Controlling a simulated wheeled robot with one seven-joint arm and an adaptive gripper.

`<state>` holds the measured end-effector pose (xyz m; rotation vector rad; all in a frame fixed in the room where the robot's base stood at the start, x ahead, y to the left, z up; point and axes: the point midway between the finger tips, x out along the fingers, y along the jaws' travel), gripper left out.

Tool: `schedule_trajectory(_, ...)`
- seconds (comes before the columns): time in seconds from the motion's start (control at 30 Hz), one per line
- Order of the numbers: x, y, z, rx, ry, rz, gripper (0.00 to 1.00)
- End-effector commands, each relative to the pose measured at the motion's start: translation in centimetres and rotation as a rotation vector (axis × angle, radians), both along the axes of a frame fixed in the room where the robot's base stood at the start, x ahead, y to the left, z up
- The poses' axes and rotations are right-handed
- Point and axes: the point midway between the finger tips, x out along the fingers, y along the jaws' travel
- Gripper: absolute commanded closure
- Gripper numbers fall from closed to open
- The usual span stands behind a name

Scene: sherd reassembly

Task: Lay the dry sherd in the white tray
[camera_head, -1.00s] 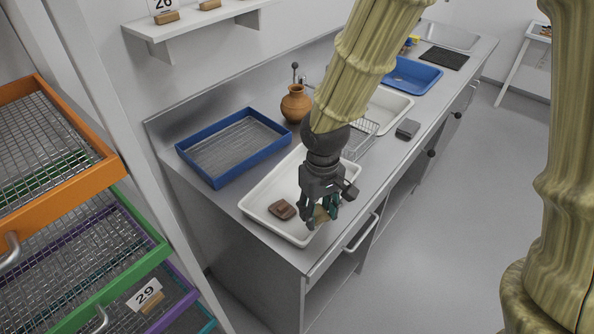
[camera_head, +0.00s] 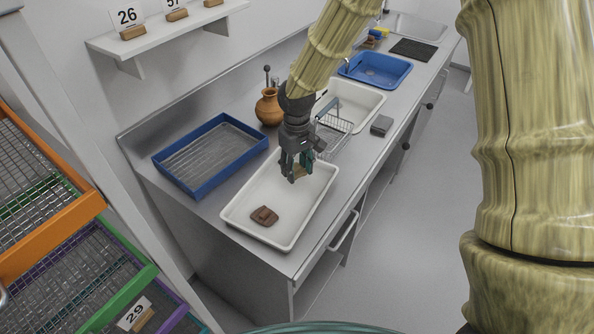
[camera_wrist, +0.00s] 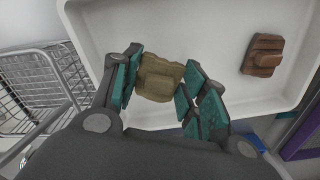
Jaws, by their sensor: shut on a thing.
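My gripper (camera_head: 296,174) is shut on a tan sherd (camera_wrist: 160,80), held between its teal-padded fingers. In the head view it is over the far half of the white tray (camera_head: 232,216), largely hidden by the fingers. In the wrist view the tray's white floor (camera_wrist: 205,35) shows behind the sherd. I cannot tell whether the sherd touches the tray floor. A brown sherd (camera_head: 264,216) lies in the tray's near end, apart from the held one; it also shows in the wrist view (camera_wrist: 263,55).
A blue mesh-bottomed tray (camera_head: 210,155) stands left of the white tray. A terracotta jug (camera_head: 268,108), a wire rack (camera_head: 333,135) and a white basin (camera_head: 360,105) are beyond. Orange and green drawers (camera_head: 45,245) are at the left. The tray's middle has bare floor.

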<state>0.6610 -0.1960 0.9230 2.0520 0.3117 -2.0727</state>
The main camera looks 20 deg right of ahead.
Motion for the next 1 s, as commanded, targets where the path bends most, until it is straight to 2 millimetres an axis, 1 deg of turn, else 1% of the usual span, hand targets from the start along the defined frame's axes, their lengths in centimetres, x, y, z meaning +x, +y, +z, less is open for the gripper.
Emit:
schedule_trajectory(0.1, 0.7, -0.2, -0.1, 0.001, 0.001, -0.001, 0.81)
schedule_trajectory(0.27, 0.7, -0.3, -0.6, -0.001, 0.002, -0.001, 0.81)
schedule_trajectory(0.5, 0.7, -0.3, -2.9, -0.001, 0.003, 0.0, 0.81)
schedule_trajectory(0.6, 0.7, -0.3, -3.5, 0.0, 0.001, -0.001, 0.81)
schedule_trajectory(0.97, 0.7, -0.3, -3.9, 0.0, 0.001, -0.001, 0.81)
schedule_trajectory(1.0, 0.7, -0.3, -3.9, 0.0, 0.001, -0.001, 0.55)
